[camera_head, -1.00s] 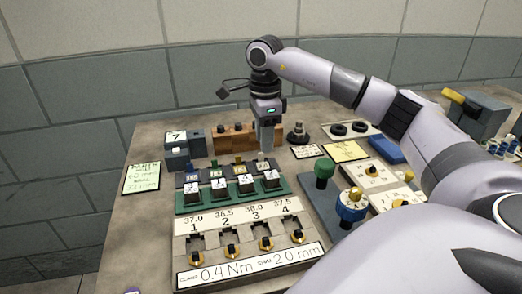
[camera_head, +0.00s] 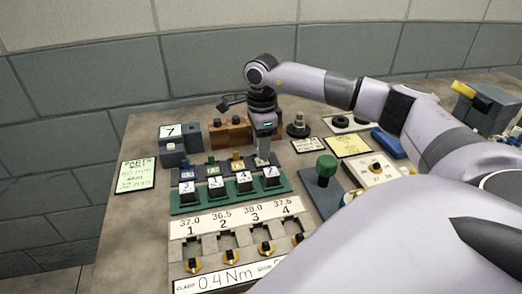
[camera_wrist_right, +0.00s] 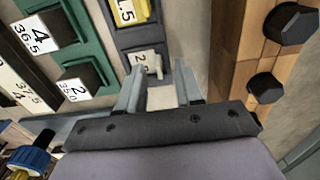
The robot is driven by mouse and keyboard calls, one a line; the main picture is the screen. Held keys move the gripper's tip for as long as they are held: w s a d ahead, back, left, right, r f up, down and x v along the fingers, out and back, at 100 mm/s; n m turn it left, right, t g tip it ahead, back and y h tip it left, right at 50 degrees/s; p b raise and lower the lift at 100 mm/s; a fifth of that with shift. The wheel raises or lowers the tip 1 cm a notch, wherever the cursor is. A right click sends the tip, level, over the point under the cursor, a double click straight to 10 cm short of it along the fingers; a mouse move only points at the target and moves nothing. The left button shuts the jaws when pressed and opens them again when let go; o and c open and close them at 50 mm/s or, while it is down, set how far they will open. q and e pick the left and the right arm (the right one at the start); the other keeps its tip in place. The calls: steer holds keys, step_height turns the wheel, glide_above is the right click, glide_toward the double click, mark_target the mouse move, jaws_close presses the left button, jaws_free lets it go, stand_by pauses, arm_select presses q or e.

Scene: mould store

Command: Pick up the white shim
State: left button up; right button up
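The white shim (camera_wrist_right: 155,63) stands at the end of a dark rack (camera_wrist_right: 128,38), beside its 2.0 label, in the right wrist view. My right gripper (camera_wrist_right: 160,78) is open and empty. The shim lies between the lines of its two fingers, just beyond the tips, nearer the left finger. I cannot tell whether a finger touches it. In the head view my right gripper (camera_head: 263,158) points down at the right end of the rack. The shim cannot be told apart from the fingertips there. My left gripper is not in view.
A yellow shim (camera_wrist_right: 127,10) sits beside the white one. A green tray (camera_head: 183,207) with numbered dark blocks lies in front of the rack. A wooden block (camera_wrist_right: 237,60) with dark knobs stands close behind. A green knob (camera_head: 326,166) stands to the right.

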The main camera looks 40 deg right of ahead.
steer(key=shift+f, duration=0.1)
jaws_close()
stand_by(0.3)
step_height(320, 180, up, 20)
steer(key=p, duration=0.1)
steer(key=shift+p, duration=0.35)
